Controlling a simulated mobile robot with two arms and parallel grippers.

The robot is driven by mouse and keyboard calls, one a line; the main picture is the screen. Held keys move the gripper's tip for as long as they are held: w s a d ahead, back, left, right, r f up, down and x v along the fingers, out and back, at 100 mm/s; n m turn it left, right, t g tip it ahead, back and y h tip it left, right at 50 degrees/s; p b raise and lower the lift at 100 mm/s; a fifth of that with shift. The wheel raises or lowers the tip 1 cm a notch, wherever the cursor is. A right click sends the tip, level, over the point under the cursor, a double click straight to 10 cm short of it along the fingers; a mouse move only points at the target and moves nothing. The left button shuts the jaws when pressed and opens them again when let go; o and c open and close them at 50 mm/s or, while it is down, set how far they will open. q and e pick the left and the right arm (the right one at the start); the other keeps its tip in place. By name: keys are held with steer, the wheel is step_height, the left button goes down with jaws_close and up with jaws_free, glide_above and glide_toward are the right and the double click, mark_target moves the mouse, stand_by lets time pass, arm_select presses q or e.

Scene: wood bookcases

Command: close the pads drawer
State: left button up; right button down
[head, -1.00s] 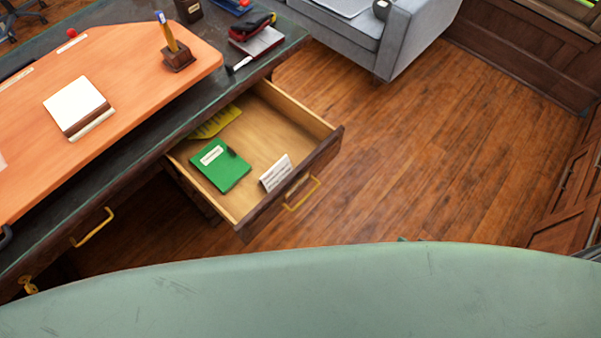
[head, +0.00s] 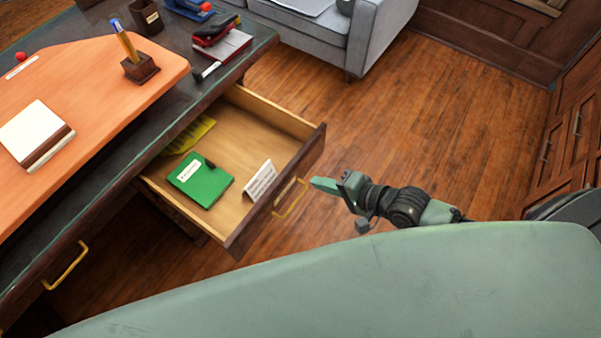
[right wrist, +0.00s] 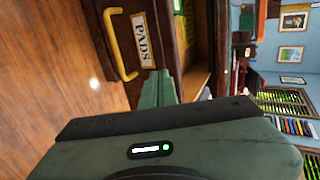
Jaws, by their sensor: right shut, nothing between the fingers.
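The pads drawer (head: 275,205) stands pulled out from the desk in the head view, with a yellow handle (head: 290,199) on its front. A green pad (head: 200,182), a yellow pad and a white card (head: 261,179) are inside. In the right wrist view the drawer front (right wrist: 125,45) carries a "PADS" label (right wrist: 142,40) beside the yellow handle (right wrist: 116,45). My right gripper (head: 318,184) is shut and empty, just right of the drawer front and close to the handle. Contact cannot be told. In the right wrist view its fingers (right wrist: 158,88) point toward the front. My left gripper is out of view.
The desk (head: 100,135) holds an orange mat (head: 90,90), a notepad (head: 35,135), a pen holder (head: 141,66) and a stapler (head: 215,30). A grey sofa (head: 330,40) stands behind. The wooden floor (head: 430,120) right of the drawer is clear. Cabinets (head: 575,130) line the right side.

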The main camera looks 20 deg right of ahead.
mark_target(291, 170)
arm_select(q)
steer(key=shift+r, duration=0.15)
arm_select(e)
steer(key=w+a, duration=0.2)
steer(key=w+a+f, duration=0.1)
steer(key=w+a, duration=0.1)
steer(key=w, duration=0.1)
steer(key=shift+f, duration=0.2)
